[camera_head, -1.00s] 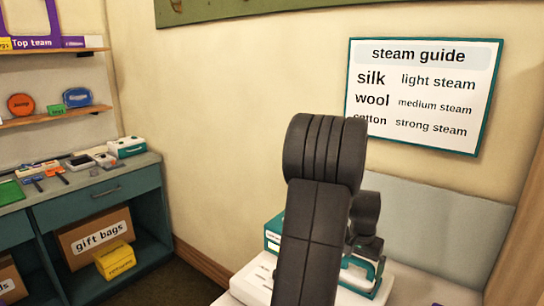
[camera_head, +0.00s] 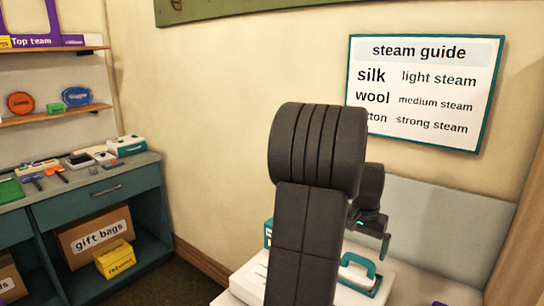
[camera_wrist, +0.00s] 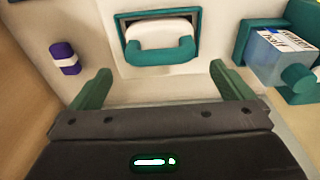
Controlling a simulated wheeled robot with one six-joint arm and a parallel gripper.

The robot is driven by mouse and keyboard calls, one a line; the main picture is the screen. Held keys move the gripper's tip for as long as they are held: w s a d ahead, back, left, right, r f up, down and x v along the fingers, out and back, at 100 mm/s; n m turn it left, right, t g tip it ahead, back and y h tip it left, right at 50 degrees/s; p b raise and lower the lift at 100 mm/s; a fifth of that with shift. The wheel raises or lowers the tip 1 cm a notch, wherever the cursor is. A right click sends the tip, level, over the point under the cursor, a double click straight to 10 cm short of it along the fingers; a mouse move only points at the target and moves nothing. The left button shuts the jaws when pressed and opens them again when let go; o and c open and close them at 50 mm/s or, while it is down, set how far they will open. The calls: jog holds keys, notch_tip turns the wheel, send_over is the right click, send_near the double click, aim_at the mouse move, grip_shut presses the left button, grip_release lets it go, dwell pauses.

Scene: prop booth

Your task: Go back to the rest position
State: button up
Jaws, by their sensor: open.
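My gripper (camera_head: 372,238) is partly hidden behind my own arm in the head view. In the wrist view my gripper (camera_wrist: 160,88) shows two green fingers spread wide with nothing between them. A teal-handled white item (camera_head: 358,272) lies on the white surface below it. The teal handle (camera_wrist: 160,52) shows ahead of the fingers in the wrist view, apart from them.
A purple item with a white band (camera_wrist: 65,58) is left in the wrist view; a clear container (camera_wrist: 278,55) with teal parts is right. The steam guide sign (camera_head: 425,92) hangs on the wall. A teal counter (camera_head: 98,195) stands at left.

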aim_at(359, 257)
notch_tip(359, 257, up, 6)
jog(key=f, duration=1.3)
jog(key=shift+w+d, duration=0.25)
jog(key=shift+w, duration=0.05)
jog(key=shift+w+f+p, duration=0.1)
jog(key=shift+f+p, duration=0.05)
jog(key=shift+p, duration=0.3)
notch_tip(359, 257, up, 9)
jog(key=p, duration=0.6)
jog(key=shift+d, duration=0.1)
